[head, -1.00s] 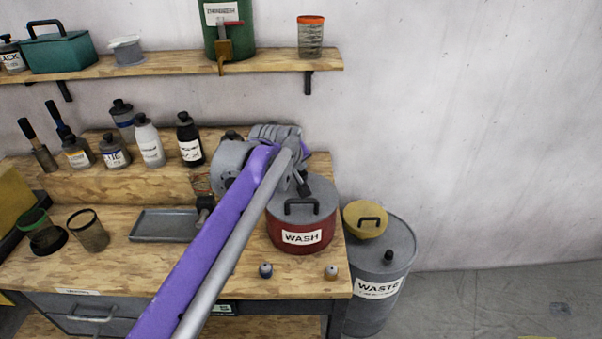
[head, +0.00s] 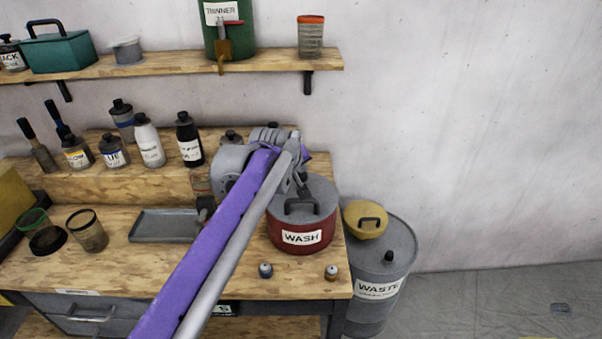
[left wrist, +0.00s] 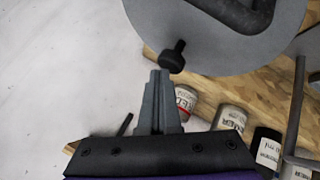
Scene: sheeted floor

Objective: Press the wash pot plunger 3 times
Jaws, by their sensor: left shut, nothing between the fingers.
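The red wash pot (head: 290,237) with a grey lid stands at the right end of the bench, its WASH label facing forward. Its lid (left wrist: 215,50) fills the top of the left wrist view, with a dark handle on it. The black plunger knob (left wrist: 173,57) sticks out near the lid's edge there. My left gripper (left wrist: 160,74) is shut and empty, its fingertips close beside the knob; I cannot tell whether they touch. In the head view my left arm reaches over the back of the pot and hides the knob. My right gripper is not in view.
Several bottles stand on the raised ledge behind. A grey tray (head: 165,226) lies left of my arm. Two small knobs (head: 265,270) (head: 331,272) sit at the front edge.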

